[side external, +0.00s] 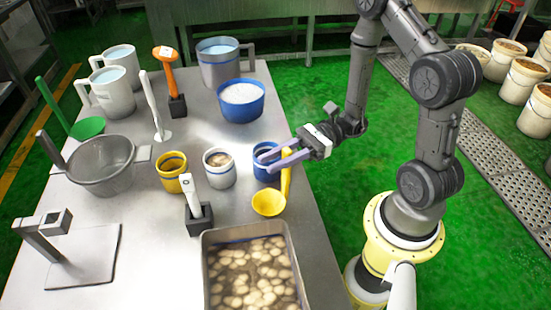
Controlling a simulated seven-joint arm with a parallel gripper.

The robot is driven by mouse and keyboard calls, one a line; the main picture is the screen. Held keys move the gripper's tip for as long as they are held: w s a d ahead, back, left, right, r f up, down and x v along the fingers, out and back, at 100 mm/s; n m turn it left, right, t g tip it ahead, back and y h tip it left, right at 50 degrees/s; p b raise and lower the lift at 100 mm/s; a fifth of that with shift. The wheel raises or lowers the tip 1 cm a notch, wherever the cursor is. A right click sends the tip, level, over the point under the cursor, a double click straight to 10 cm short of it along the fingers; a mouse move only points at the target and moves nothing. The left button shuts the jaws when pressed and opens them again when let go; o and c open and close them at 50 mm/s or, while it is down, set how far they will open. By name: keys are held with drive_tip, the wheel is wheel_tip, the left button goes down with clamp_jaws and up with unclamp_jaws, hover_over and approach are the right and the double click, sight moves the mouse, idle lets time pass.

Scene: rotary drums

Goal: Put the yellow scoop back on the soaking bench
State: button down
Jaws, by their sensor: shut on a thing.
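The yellow scoop (268,204) hangs bowl down, with its handle rising to my gripper (268,161). My gripper's bluish fingers are shut on the upper handle, reaching in from the right. The bowl is over the right edge area of the steel soaking bench (136,212). I cannot tell whether the bowl touches the bench top. My fingers partly cover a small blue cup (263,175) just behind the scoop.
A tray of pale pieces in liquid (209,270) stands in front of the scoop. A white cup (220,177), a yellow cup (172,182) and a white-handled tool in a dark stand (198,218) are to the left. A blue bowl (240,112) is behind.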

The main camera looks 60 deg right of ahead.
drive_tip(key=c, duration=0.7)
unclamp_jaws()
drive_tip(key=shift+f, duration=0.15)
drive_tip(key=shift+o, duration=0.2)
